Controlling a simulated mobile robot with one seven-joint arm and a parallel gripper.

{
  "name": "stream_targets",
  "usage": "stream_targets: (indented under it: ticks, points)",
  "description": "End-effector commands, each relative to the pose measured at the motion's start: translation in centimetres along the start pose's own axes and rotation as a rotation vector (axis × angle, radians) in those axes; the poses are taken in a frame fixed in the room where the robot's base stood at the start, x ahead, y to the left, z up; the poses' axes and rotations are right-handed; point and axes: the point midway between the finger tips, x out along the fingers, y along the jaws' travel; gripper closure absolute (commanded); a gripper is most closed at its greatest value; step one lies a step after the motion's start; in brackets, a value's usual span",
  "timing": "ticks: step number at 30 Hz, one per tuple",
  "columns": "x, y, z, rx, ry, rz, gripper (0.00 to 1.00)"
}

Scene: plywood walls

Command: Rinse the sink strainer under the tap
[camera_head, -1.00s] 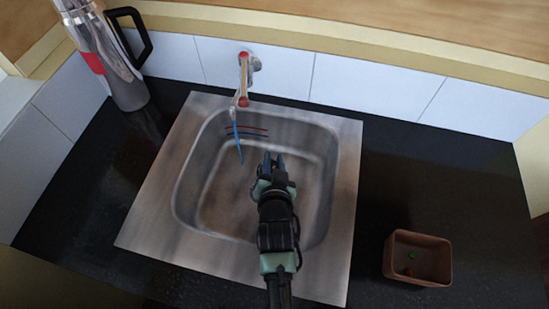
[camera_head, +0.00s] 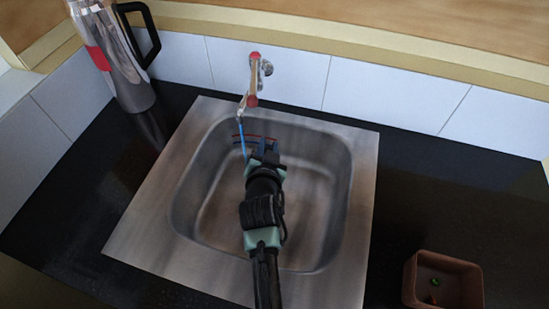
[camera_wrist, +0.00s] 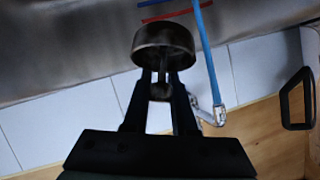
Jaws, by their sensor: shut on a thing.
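My gripper (camera_head: 266,148) is over the sink (camera_head: 360,190), its fingers pointing to the back. In the wrist view my gripper (camera_wrist: 160,80) is shut on the sink strainer (camera_wrist: 163,38), a dark round metal cup held by its stem. My gripper hides the strainer in the head view. The tap (camera_head: 253,80) is on the back wall with a red handle, and a thin blue water stream (camera_head: 242,138) falls from its spout. In the wrist view the stream (camera_wrist: 205,45) passes just right of the strainer, with a small gap in the picture.
A red and a blue line (camera_head: 262,138) mark the sink's back wall. A steel flask (camera_head: 118,65) with a black handle stands at the back left. A brown box (camera_head: 443,283) with small green and red bits sits at the front right. The dark counter between is clear.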

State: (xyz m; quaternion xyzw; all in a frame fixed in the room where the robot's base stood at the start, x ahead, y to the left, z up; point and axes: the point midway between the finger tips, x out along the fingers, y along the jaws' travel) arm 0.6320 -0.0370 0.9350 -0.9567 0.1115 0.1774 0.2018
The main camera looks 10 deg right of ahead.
Motion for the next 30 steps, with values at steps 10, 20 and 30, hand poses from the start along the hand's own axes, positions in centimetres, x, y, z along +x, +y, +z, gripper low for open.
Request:
stream_targets:
  ticks: [10,20,30]
  points:
    - [3.1,-1.9,0.6,-0.002,0.002,-0.003,1.00]
    - [5.0,-3.2,0.7,-0.001,0.001,-0.002,1.00]
    - [5.3,-3.6,0.5,-0.001,0.000,-0.001,1.00]
